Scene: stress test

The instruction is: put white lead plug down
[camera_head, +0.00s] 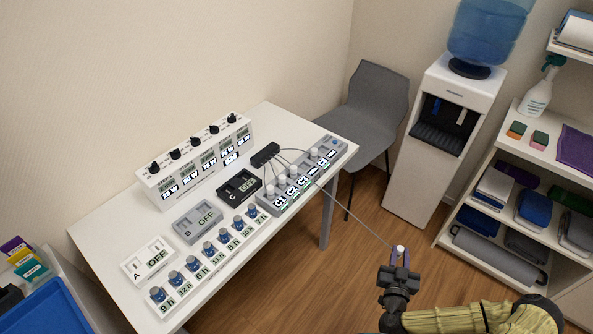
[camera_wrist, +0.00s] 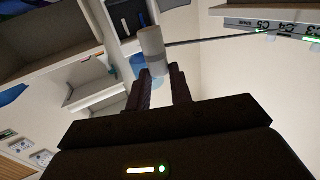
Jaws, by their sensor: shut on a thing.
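The white lead plug (camera_head: 399,251) is held up in my gripper (camera_head: 399,270), at the lower right of the head view, in the air to the right of the table. A thin grey lead runs from the plug to the black hub (camera_head: 265,155) on the table. In the wrist view the plug (camera_wrist: 152,46) is a pale cylinder at the tips of my gripper (camera_wrist: 163,78), which is shut on it. The lead leaves the plug to the right there. The grey socket strip (camera_head: 302,177), with labels such as C1, holds several other white plugs and lies on the table's right part.
The white table (camera_head: 112,212) carries a knob panel (camera_head: 196,160), a black switch box (camera_head: 240,187), a grey switch box (camera_head: 197,221), a white switch box (camera_head: 149,262) and several small blue-topped jars. A grey chair (camera_head: 368,104), a water dispenser (camera_head: 443,120) and shelves (camera_head: 500,230) stand beyond.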

